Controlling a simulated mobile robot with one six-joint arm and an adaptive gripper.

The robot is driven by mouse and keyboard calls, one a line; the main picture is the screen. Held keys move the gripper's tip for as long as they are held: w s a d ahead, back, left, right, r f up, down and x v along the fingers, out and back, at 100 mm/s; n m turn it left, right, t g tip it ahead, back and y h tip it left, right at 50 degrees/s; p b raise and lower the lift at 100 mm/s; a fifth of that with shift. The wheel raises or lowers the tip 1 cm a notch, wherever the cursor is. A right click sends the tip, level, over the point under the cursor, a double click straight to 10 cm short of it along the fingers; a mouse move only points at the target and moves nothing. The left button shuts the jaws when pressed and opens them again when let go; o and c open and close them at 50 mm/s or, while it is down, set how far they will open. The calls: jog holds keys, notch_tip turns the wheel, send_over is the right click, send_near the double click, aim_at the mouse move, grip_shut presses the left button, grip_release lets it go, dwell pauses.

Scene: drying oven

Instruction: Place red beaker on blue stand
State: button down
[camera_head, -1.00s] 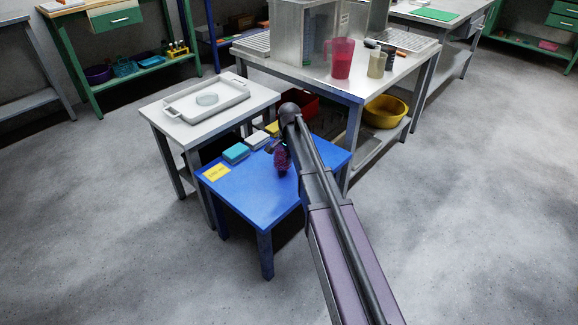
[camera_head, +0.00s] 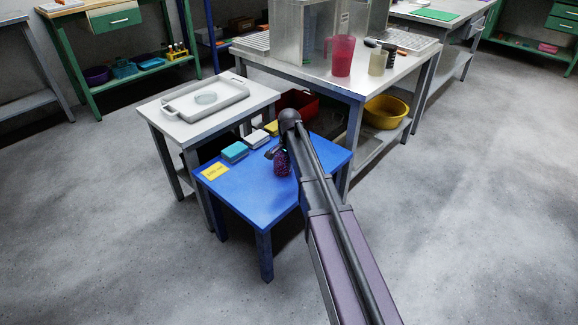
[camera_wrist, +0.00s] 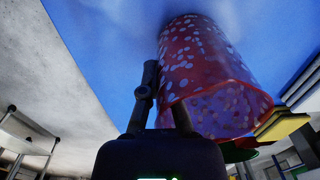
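The red beaker (camera_wrist: 205,75), translucent with pale speckles, is large in the wrist view. It looks small and dark purplish in the head view (camera_head: 281,164). It is upright over the blue stand (camera_head: 252,198), a low blue table, with its base at or very near the top; I cannot tell whether it touches. The blue top (camera_wrist: 95,40) also fills the upper wrist view. My gripper (camera_wrist: 163,88) is at the beaker's left side by the rim. Its fingers converge on the wall, and one fingertip is partly hidden. The arm hides part of the gripper in the head view.
Teal (camera_head: 235,151), white (camera_head: 256,139) and yellow blocks line the stand's back edge. A yellow label (camera_head: 215,172) lies at its left corner. A grey table with a tray (camera_head: 182,103) adjoins behind. A bench with a red jug (camera_head: 341,57) stands behind right. The stand's front is clear.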

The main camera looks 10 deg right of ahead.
jog(key=shift+f, duration=0.2)
jog(key=c, duration=0.8)
grip_release()
jog(key=shift+r, duration=0.1)
jog(key=shift+r, duration=0.1)
notch_tip(320, 180, up, 12)
jog(key=p, duration=1.2)
jog(key=shift+s, duration=0.1)
jog(key=s+n, duration=1)
jog(key=s, duration=1.6)
jog(key=shift+s+a+n, duration=0.2)
jog(key=shift+a+n, duration=0.15)
jog(key=shift+n, duration=0.05)
